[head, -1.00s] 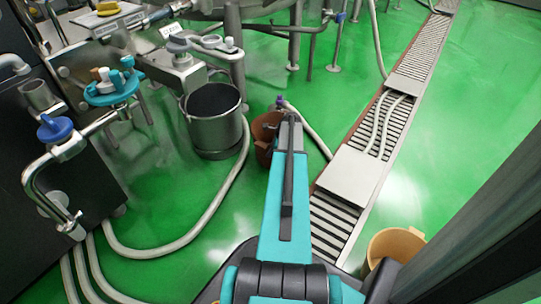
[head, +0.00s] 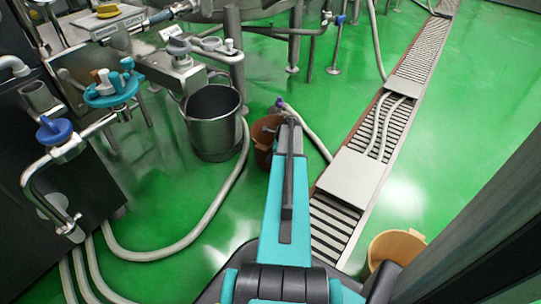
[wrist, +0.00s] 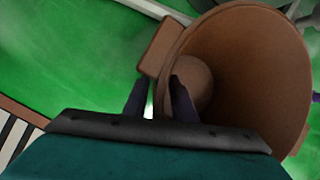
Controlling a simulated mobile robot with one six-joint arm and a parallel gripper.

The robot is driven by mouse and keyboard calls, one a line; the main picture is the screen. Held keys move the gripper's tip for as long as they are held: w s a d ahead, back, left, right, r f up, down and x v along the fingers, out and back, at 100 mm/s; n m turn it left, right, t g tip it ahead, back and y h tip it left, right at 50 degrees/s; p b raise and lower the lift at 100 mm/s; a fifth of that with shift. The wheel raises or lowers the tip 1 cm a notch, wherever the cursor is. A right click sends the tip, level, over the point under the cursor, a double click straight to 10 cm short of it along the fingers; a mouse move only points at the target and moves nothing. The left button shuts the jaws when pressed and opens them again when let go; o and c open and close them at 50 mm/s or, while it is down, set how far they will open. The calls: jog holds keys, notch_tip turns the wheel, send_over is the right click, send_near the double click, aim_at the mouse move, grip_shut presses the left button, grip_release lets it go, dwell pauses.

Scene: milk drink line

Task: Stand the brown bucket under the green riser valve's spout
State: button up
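The brown bucket (head: 263,143) stands on the green floor in the head view, partly hidden behind my arm. In the wrist view the bucket (wrist: 255,65) fills the right side, its mouth toward the camera and a tab sticking out of its rim. My gripper (wrist: 160,98) is open at the rim, one finger outside the bucket and the other over its mouth. A gap shows between the fingers. In the head view my gripper is hidden by the arm. I cannot make out which valve is the green riser valve; a teal-handled valve (head: 111,90) stands at the left.
A steel bucket (head: 214,135) stands left of the brown one. A blue-handled valve (head: 56,130) has a bent spout pipe. A tan bucket (head: 392,250) is at lower right. Hoses (head: 205,220) cross the floor. A drain channel (head: 352,180) runs along the right.

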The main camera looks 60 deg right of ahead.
jog(key=p+v, duration=0.5)
jog(key=v, duration=0.7)
jog(key=shift+p, duration=0.35)
jog(key=shift+r, duration=0.15)
dwell(0.3)
